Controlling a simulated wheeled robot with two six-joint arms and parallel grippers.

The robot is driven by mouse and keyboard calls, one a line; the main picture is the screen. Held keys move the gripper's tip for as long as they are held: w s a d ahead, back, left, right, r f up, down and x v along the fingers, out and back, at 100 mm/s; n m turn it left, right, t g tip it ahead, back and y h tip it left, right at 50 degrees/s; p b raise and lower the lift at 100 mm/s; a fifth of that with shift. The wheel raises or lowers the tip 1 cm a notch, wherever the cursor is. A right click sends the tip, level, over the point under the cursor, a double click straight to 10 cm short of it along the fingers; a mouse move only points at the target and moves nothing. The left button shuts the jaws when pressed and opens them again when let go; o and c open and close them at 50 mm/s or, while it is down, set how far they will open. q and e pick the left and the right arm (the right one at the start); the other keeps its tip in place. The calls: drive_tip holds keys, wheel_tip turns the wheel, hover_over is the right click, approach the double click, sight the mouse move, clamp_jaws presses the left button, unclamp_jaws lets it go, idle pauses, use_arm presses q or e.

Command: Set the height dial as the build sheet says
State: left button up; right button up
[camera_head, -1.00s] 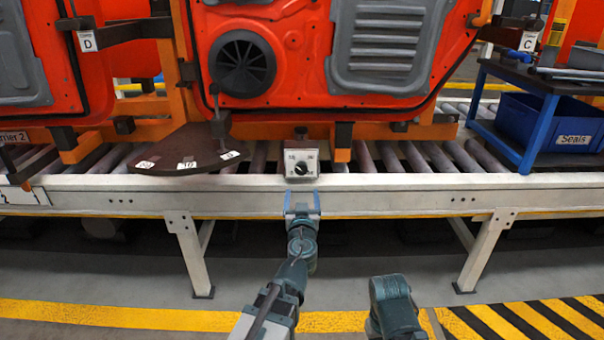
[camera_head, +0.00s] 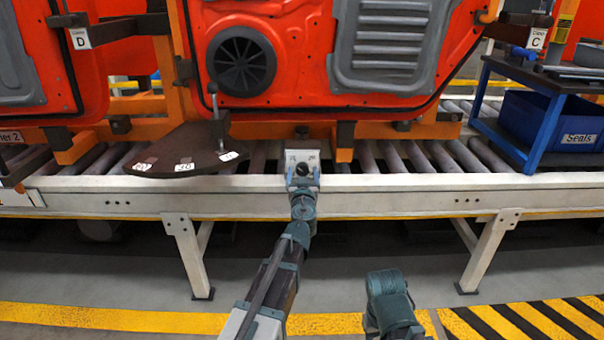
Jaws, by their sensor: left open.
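No build sheet is legible in this view.
An orange door panel (camera_head: 300,60) with a round black speaker stands behind the dial on the conveyor (camera_head: 400,185). A blue bin (camera_head: 540,125) marked Seals is on a cart at right.

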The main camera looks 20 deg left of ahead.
use_arm(q)
clamp_jaws()
idle(0.4)
